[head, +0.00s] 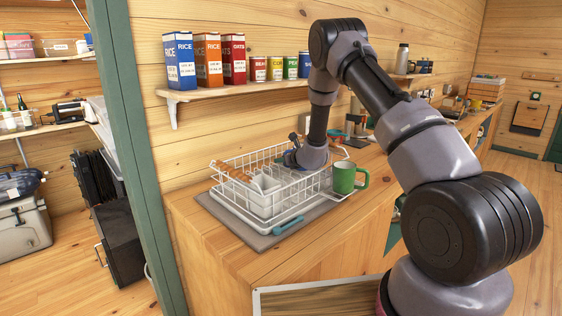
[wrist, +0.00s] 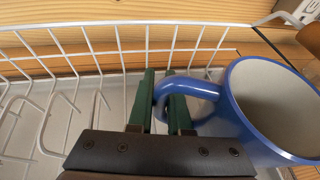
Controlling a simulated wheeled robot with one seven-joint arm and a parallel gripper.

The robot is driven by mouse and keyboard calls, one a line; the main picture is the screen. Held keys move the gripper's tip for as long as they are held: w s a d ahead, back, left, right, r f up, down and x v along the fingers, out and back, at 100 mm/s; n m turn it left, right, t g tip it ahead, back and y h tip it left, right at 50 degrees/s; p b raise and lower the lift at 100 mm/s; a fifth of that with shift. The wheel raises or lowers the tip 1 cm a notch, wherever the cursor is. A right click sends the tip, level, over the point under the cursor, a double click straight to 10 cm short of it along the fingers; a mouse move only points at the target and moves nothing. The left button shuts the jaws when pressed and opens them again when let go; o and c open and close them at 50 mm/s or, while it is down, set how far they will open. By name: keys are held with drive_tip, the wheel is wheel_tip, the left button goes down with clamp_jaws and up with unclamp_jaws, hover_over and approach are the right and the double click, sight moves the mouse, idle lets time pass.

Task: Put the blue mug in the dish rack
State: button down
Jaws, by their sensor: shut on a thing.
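The blue mug (wrist: 243,120) has a pale inside and fills the right of the wrist view. Its handle (wrist: 160,92) passes between the green fingers of my gripper (wrist: 161,82), which is shut on it. The white wire dish rack (head: 238,205) stands on the counter in the head view. Its wire side (wrist: 98,52) runs behind the fingers in the wrist view. My gripper reaches over the rack's back right part; the arm and wires hide most of it and the mug in the head view. I cannot tell whether the mug touches the rack floor.
A green mug (head: 347,178) stands at the rack's right end. A white holder (head: 263,193) and wooden-handled items are in the rack's left part. A teal-handled item (head: 290,225) lies on the grey mat (head: 243,236) in front. A shelf (head: 247,92) with boxes and cans hangs above.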

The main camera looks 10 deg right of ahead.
drive_tip(key=c, duration=0.8)
unclamp_jaws()
drive_tip(key=shift+f, duration=0.1)
drive_tip(key=shift+c, duration=0.2)
